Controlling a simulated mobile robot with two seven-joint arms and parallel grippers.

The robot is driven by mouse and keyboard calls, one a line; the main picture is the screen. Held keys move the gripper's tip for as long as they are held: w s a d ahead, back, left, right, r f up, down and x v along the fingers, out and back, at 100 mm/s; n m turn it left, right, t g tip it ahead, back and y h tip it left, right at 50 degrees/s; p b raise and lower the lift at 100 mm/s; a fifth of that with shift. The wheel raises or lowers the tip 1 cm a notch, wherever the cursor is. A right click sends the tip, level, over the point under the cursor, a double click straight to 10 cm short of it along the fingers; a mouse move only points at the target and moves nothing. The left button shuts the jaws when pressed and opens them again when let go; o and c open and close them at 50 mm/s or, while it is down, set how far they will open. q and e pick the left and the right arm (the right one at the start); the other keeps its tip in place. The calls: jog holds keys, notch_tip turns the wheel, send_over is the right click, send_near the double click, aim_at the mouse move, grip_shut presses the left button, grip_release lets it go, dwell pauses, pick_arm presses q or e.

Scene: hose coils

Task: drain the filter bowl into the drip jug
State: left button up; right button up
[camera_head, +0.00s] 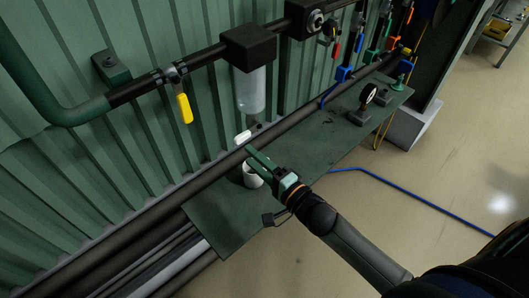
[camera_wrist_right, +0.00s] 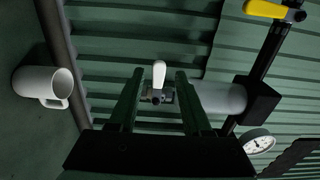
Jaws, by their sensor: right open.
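The filter bowl (camera_head: 250,90) is a pale, see-through cylinder hanging under a black block on the wall pipe. It also shows in the right wrist view (camera_wrist_right: 222,98). A white drain lever (camera_head: 243,137) sits at its lower end; in the right wrist view the lever (camera_wrist_right: 159,74) appears between my fingers, with no clear contact. My right gripper (camera_head: 253,153) is open and empty, its fingertips close to the lever. The white drip jug (camera_head: 252,180) stands on the green shelf below, partly hidden by my gripper; its handle shows in the right wrist view (camera_wrist_right: 42,84). My left gripper is out of view.
The green shelf (camera_head: 222,218) runs along the corrugated wall. A yellow-handled valve (camera_head: 184,108) is on the pipe at left. A blue hose (camera_head: 405,190) lies on the floor, which is otherwise mostly open.

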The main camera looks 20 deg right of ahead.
aim_at(237, 144)
jog(key=shift+b+x, duration=1.05)
jog(key=shift+x, duration=1.7)
jog(key=shift+w+p, duration=0.1)
jog(key=shift+p, duration=0.2)
jog(key=shift+a, duration=0.1)
grip_shut()
